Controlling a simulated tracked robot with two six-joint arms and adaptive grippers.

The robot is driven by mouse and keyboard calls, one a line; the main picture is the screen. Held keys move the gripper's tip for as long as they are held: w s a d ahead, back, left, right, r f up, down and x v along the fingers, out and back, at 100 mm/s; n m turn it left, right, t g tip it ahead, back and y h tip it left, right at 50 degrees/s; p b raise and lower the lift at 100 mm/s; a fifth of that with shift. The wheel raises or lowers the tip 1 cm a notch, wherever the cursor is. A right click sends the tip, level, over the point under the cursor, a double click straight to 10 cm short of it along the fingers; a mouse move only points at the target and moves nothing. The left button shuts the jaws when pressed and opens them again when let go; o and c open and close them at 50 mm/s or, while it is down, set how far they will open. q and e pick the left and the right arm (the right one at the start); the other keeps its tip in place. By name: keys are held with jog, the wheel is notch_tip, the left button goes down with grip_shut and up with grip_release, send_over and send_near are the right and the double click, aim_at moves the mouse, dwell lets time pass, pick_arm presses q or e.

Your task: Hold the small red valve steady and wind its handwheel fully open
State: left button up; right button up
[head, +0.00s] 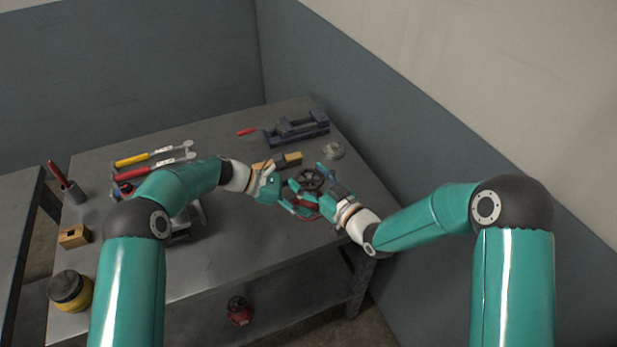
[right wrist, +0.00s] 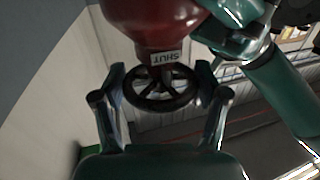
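The small red valve (head: 308,206) is at the table's right side, largely covered by both grippers. Its red body (right wrist: 155,22) fills the top of the right wrist view, above a tag reading SHUT, upside down. Its black spoked handwheel (head: 310,179) also shows in the right wrist view (right wrist: 160,90). My left gripper (head: 298,198) is closed on the valve body from the left; part of it shows beside the body in the wrist view. My right gripper (right wrist: 160,85) has one finger on each side of the handwheel, close to its rim; contact is unclear.
A blue vise (head: 297,128) and a clear round item (head: 333,151) lie behind the grippers. A wooden block (head: 288,160) is close to my left wrist. Yellow and red-handled tools (head: 150,155) lie at the left. Another red valve (head: 238,312) sits below the tabletop.

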jog(key=c, duration=0.5)
jog(key=shift+r+n+g+y, duration=0.1)
jog(key=shift+n+g+y, duration=0.3)
jog(key=shift+y, duration=0.1)
jog(key=shift+w+d+n+g+y, duration=0.1)
jog(key=shift+w+n+g+y, duration=0.05)
jog(key=shift+n+g+y, duration=0.85)
jog(key=n+g+y, duration=0.2)
jog(key=g, duration=0.1)
jog(key=shift+n, duration=0.3)
jog(key=n+g, duration=0.1)
jog(key=g, duration=0.1)
jog(key=n+g+y, duration=0.1)
jog(key=g, duration=0.1)
jog(key=shift+n+g+y, duration=0.6)
jog(key=shift+n+g, duration=1.5)
jog(key=shift+g, duration=1.1)
jog(key=shift+n+g, duration=0.4)
jog(key=shift+g, duration=0.2)
jog(key=o, duration=1.1)
